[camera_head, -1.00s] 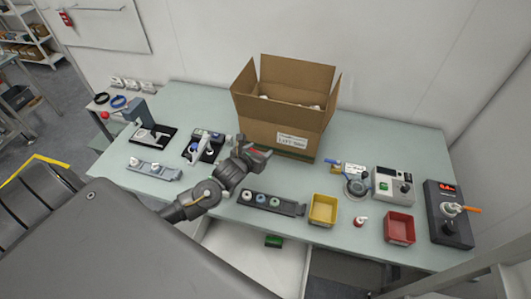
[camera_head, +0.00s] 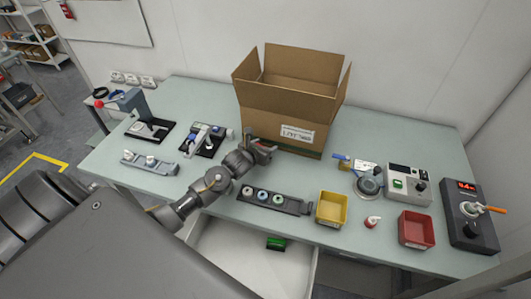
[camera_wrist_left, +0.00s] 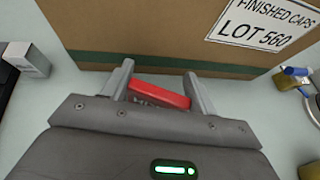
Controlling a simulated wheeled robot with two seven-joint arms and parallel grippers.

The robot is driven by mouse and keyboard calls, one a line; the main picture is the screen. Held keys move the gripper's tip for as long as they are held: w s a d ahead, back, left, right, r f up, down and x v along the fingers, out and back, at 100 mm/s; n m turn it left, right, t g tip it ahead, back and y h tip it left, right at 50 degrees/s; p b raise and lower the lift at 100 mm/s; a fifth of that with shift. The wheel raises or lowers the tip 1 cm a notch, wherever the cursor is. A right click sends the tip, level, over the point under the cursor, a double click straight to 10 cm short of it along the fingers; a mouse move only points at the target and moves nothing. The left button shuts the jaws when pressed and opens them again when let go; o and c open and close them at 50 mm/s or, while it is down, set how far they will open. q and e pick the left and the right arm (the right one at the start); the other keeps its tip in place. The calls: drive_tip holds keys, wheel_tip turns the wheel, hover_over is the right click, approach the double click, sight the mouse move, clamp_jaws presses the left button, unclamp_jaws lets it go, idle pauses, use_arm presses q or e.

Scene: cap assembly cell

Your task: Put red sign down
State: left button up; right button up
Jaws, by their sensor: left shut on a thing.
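My left gripper (camera_head: 265,148) is over the table in front of the cardboard box, at its lower left. In the left wrist view, its two fingers (camera_wrist_left: 160,84) are shut on the red sign (camera_wrist_left: 160,94), a small red bar lying across between them. The box's front face is just beyond the fingertips. In the head view the sign is mostly hidden by the gripper. Whether the sign touches the table cannot be told. My right gripper is not in view.
The open cardboard box (camera_head: 290,105) is labelled "Finished caps". A drawer (camera_head: 240,262) below stands open with a green item (camera_head: 275,243). Small devices stand left and right.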

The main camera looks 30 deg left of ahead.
use_arm(q)
drive_tip(key=shift+f, duration=0.4)
drive_tip(key=o, duration=1)
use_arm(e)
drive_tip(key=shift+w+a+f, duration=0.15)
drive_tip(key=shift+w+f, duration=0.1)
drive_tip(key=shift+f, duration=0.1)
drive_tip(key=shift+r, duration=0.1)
use_arm(q)
drive_tip(key=shift+s+r, duration=0.2)
drive_tip(key=b+v, duration=0.1)
drive_tip(key=v, duration=0.9)
drive_tip(key=shift+s+b, duration=0.15)
drive_tip(key=shift+b, duration=0.25)
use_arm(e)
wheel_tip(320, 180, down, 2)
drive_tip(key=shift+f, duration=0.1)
use_arm(q)
drive_tip(key=shift+s+d+r, duration=0.1)
drive_tip(key=shift+s+r, duration=0.3)
drive_tip(key=shift+s, duration=0.15)
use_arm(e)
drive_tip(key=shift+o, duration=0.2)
